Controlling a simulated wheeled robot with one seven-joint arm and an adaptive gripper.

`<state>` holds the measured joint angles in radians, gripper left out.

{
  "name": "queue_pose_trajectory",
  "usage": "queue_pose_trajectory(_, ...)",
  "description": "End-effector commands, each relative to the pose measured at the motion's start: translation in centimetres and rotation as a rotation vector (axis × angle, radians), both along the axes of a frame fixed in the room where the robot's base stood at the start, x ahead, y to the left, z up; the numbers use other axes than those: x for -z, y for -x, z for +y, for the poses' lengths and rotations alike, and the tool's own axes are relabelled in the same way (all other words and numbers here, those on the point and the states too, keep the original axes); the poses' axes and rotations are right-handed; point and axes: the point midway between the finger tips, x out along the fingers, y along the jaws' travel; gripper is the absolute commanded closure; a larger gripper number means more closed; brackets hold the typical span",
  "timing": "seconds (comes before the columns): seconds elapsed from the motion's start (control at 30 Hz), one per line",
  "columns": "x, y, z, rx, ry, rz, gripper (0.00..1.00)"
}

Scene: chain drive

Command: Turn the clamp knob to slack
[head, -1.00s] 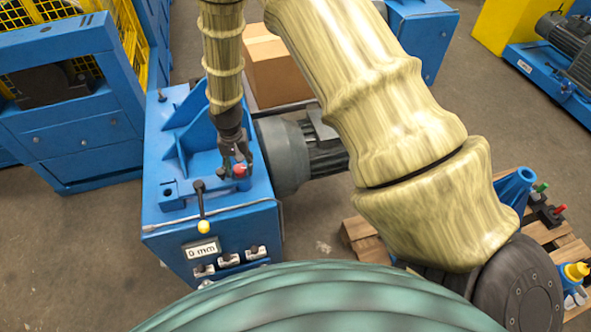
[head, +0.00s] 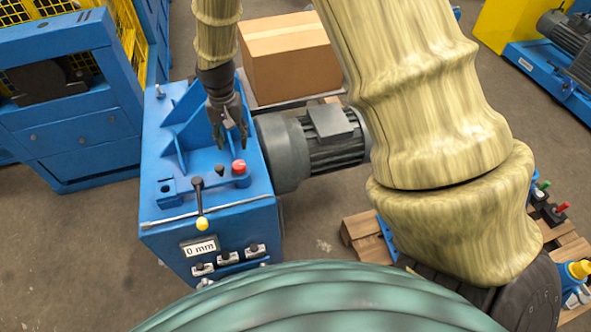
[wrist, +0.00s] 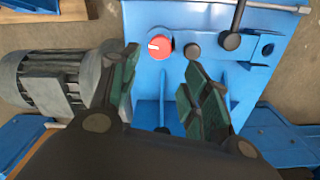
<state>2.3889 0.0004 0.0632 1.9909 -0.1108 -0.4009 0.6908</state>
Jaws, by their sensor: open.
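A red knob (head: 239,168) with a small white mark stands on top of the blue machine housing (head: 240,190). I take it for the clamp knob, though its label cannot be read. In the wrist view the red knob (wrist: 160,48) lies just beyond my fingertips, between them in the picture. My gripper (head: 231,143) is open and empty, above and behind the knob, apart from it. Its green-padded fingers show in the wrist view (wrist: 163,72). The display (head: 200,248) on the front face reads 0 mm.
A small black knob (head: 219,170) stands just left of the red one, and a lever with a yellow ball (head: 202,224) further left. A grey motor (head: 325,142) sits to the right. Several switches (head: 228,257) line the front face. A cardboard box (head: 290,60) stands behind.

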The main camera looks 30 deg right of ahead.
Motion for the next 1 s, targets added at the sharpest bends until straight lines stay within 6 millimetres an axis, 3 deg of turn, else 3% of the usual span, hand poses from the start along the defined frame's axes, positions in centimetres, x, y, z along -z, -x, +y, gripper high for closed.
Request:
queue_pose_trajectory(0.33, 3.6, 1.9, -0.1, -0.038, -0.012, 0.004, 0.53)
queue_pose_trajectory(1.0, 11.9, 7.7, -0.5, -0.132, -0.034, 0.003, 0.53)
